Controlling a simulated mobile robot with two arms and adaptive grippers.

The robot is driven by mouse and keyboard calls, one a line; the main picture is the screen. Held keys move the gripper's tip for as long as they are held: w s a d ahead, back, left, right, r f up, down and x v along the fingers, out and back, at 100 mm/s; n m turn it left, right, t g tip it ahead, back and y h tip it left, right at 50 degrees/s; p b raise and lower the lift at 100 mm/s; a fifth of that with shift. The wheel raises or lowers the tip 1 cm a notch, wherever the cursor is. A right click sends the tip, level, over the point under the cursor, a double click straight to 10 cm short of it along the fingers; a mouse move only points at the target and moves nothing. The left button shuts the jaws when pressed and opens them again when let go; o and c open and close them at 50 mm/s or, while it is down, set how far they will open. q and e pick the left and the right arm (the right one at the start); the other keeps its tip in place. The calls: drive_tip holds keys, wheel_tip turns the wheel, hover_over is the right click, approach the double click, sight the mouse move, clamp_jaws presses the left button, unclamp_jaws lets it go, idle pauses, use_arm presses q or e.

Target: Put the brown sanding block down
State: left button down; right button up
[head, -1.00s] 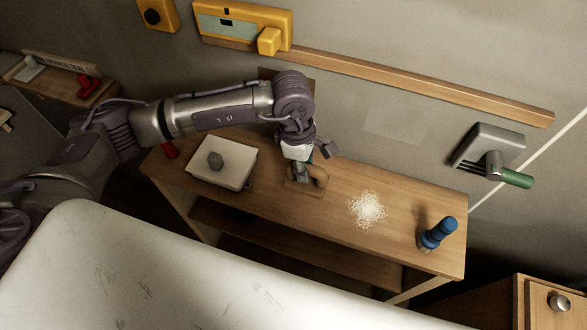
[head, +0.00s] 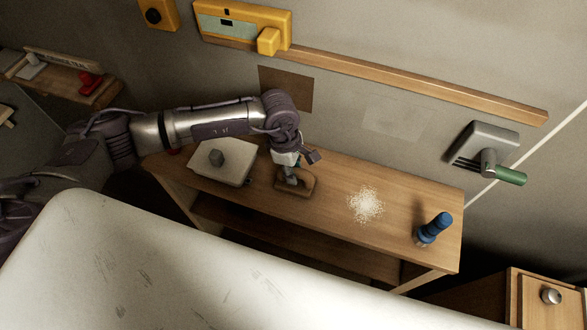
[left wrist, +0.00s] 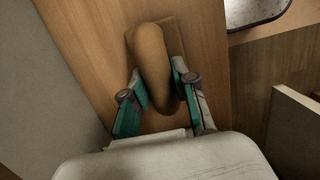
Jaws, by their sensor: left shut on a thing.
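The brown sanding block (head: 297,191) is at the tabletop of the wooden bench (head: 335,195), just right of the white tray. My left gripper (head: 290,178) comes down on it from above. In the left wrist view the fingers (left wrist: 155,95) are on both sides of the block's rounded brown handle (left wrist: 152,62) and shut on it. The block's flat base (left wrist: 180,35) shows beneath the handle and seems to lie on or just above the wood; I cannot tell which. My right gripper is not in view.
A pile of pale grains (head: 365,204) and a blue bottle-like object (head: 434,229) stand to the right. A white tub-like surface (head: 160,270) fills the front. Bare wood lies between block and grains.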

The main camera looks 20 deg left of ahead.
use_arm(q)
drive_tip(key=c, duration=0.9)
unclamp_jaws()
drive_tip(key=shift+p, duration=0.3)
drive_tip(key=r+b, duration=0.1)
drive_tip(key=a+r+b, duration=0.1)
drive_tip(key=r, duration=0.1)
drive_tip(key=r+b, duration=0.1)
drive_tip(key=shift+w+a+r, duration=0.15)
drive_tip(key=shift+w+r, duration=0.15)
drive_tip(key=shift+r, duration=0.1)
wheel_tip(320, 180, up, 9)
drive_tip(key=a+b, duration=0.1)
drive_tip(key=shift+s+a+f, duration=0.1)
